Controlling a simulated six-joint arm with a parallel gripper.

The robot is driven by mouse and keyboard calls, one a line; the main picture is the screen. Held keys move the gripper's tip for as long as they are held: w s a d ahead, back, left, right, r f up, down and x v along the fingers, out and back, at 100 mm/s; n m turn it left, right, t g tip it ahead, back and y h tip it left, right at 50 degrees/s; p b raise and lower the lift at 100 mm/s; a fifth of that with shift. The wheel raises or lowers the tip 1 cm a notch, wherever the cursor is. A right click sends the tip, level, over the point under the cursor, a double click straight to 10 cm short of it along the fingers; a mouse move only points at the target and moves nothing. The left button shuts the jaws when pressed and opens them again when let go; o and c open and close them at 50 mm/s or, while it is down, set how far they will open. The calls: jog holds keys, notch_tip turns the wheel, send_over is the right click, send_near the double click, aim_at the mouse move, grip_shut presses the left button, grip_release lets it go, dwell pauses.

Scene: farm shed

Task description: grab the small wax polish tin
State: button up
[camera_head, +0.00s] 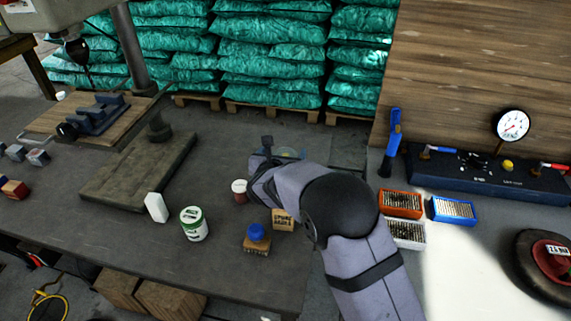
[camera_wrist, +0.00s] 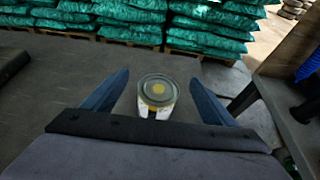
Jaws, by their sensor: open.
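My gripper (camera_wrist: 160,78) is open, one blue finger on each side of the tin, with a visible gap to both. In the head view, my arm reaches over the bench, and a round, pale bluish top (camera_head: 289,153) shows just beyond my gripper, partly hidden. I cannot read a label on it.
A small red tin with a white lid (camera_head: 240,191), a green-and-white tin (camera_head: 194,225), a white block (camera_head: 156,207), a blue-topped brush (camera_head: 257,238) and a wooden block (camera_head: 283,220) stand close by. The bench is clear beyond the tin. A blue clamp (camera_head: 391,142) stands at right.

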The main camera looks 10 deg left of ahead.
aim_at(287, 152)
jog(key=shift+f, duration=0.6)
jog(key=shift+f, duration=0.1)
jog(key=shift+f, duration=0.25)
jog(key=f, duration=0.1)
jog(key=w+f, duration=0.1)
jog(key=f, duration=0.1)
jog(key=shift+w+f, duration=0.2)
jog(key=shift+w, duration=0.05)
jog(key=shift+w+f, duration=0.25)
jog(key=shift+w, duration=0.4)
jog(key=shift+c, duration=0.6)
jog(key=c, duration=1.2)
jog(key=shift+c, duration=0.2)
jog(key=shift+r, duration=0.2)
